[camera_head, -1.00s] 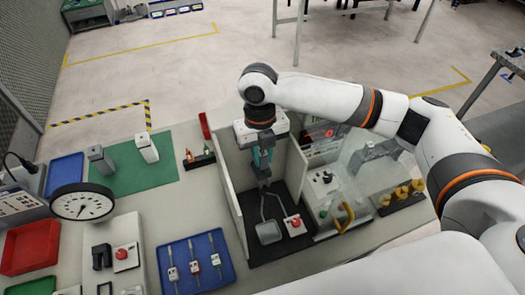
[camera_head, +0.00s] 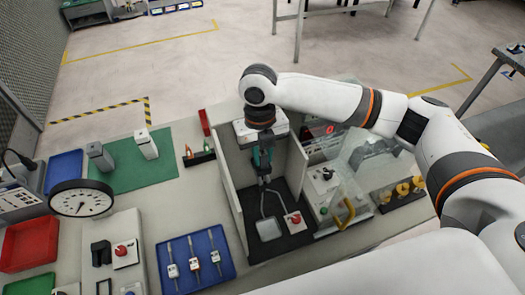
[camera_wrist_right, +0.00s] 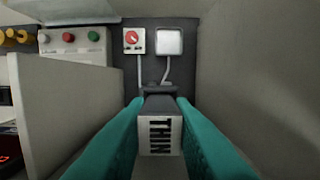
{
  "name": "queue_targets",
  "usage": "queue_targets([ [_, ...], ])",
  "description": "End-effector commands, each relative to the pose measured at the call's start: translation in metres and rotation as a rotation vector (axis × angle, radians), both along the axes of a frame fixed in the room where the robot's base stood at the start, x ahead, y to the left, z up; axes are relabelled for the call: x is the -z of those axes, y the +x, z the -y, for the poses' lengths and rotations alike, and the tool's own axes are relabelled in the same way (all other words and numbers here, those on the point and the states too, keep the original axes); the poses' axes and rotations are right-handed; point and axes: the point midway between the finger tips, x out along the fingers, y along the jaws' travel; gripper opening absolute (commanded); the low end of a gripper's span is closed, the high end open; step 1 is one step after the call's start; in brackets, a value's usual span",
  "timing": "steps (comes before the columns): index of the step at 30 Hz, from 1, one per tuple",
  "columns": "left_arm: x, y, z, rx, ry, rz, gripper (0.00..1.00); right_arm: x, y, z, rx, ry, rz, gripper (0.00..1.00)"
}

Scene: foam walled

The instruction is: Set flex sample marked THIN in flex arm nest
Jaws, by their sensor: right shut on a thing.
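My right gripper (camera_head: 264,176) reaches down into a walled booth from above. In the right wrist view its two teal fingers (camera_wrist_right: 160,118) are shut on the flex sample (camera_wrist_right: 160,136), a block whose white face reads THIN. A dark part (camera_wrist_right: 158,91) shows just beyond the label; I cannot tell whether it belongs to the sample or to the flex arm nest. In the head view the sample is too small to make out clearly. My left gripper is in neither view.
Pale booth walls (camera_head: 226,193) stand close on both sides. On the dark floor (camera_head: 262,250) are a grey square plate (camera_head: 269,229) and a red-knob box (camera_head: 293,221), both with thin lines leading back. A blue tray (camera_head: 211,240) with several small samples lies left of the booth.

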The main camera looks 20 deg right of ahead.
Motion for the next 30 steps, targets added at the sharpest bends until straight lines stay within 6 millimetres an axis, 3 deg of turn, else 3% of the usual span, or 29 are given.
queue_targets([
  [12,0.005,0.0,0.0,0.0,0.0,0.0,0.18,0.012,0.0,0.0,0.0,-0.001,-0.001,0.0],
  [13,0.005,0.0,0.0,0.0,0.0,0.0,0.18,0.011,0.0,0.0,0.0,0.0,-0.001,0.24],
  [17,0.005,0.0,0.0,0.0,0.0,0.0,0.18,0.011,0.0,0.0,0.0,0.0,-0.001,0.46],
  [26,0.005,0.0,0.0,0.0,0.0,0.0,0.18,0.01,0.0,0.0,0.0,0.0,0.0,0.47],
  [30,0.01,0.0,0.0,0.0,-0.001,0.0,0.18,-0.001,0.003,0.0,0.0,0.0,0.004,0.47],
])
